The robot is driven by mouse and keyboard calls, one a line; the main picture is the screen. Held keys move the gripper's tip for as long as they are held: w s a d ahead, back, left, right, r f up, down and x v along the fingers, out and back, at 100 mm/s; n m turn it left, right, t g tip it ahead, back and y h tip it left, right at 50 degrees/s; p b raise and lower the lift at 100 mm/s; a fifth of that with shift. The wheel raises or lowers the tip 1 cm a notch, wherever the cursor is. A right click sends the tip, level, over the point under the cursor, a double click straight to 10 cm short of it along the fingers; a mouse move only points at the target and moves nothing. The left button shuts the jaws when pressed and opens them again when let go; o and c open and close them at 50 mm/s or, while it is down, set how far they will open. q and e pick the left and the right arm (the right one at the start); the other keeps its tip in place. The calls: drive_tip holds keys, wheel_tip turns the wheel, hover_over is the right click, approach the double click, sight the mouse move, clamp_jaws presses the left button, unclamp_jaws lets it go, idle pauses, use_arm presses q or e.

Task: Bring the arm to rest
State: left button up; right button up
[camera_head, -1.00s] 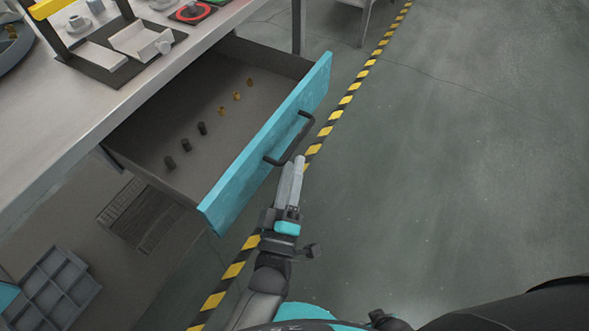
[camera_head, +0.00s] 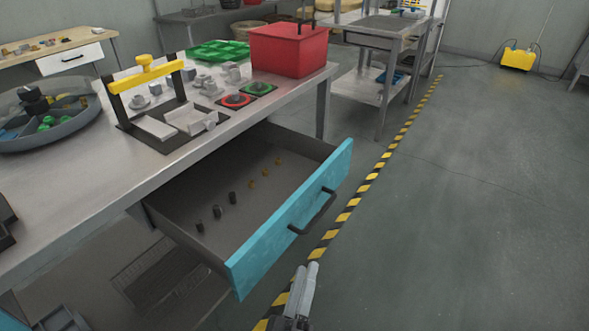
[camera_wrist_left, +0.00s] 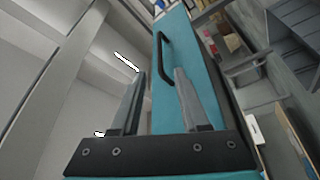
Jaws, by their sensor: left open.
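My left gripper (camera_head: 304,276) is at the bottom of the head view, in front of the open drawer and apart from its handle. In the left wrist view its two fingers (camera_wrist_left: 158,95) are spread with nothing between them. The drawer's teal front (camera_head: 292,222) and dark handle (camera_head: 313,212) show beyond the gripper; the handle also shows in the left wrist view (camera_wrist_left: 166,60). My right gripper is not in view.
The drawer stands pulled out from the steel table (camera_head: 60,232), with several small black and brass pieces inside. A red bin (camera_head: 290,50), a round divided tray (camera_head: 45,115) and a yellow-handled frame (camera_head: 146,75) stand on the table. The floor at right is clear.

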use_arm(q)
drive_tip(key=s+a+f+m+g+y, duration=0.1)
drive_tip(key=s+a+f+m+g, duration=0.2)
drive_tip(key=f, duration=0.6)
drive_tip(key=s+a+f+m+g+y, duration=0.1)
drive_tip(key=s+a+f+m+g, duration=0.15)
drive_tip(key=a+f, duration=0.45)
drive_tip(key=s+a+f+m+g+y, duration=0.15)
drive_tip(key=s+f+g, duration=0.25)
drive_tip(key=f, duration=0.6)
drive_tip(key=s+a+f+m+g+y, duration=0.1)
drive_tip(key=s+a+f+g+y, duration=0.1)
drive_tip(key=s+a+f, duration=0.3)
drive_tip(key=s+a+f+m+g+y+p, duration=0.1)
drive_tip(key=s+a+f+g, duration=0.4)
drive_tip(key=s+a, duration=0.5)
drive_tip(key=s+m, duration=0.1)
drive_tip(key=s, duration=0.1)
drive_tip(key=shift+s+a+f+y, duration=0.35)
drive_tip(key=shift+s+f, duration=0.05)
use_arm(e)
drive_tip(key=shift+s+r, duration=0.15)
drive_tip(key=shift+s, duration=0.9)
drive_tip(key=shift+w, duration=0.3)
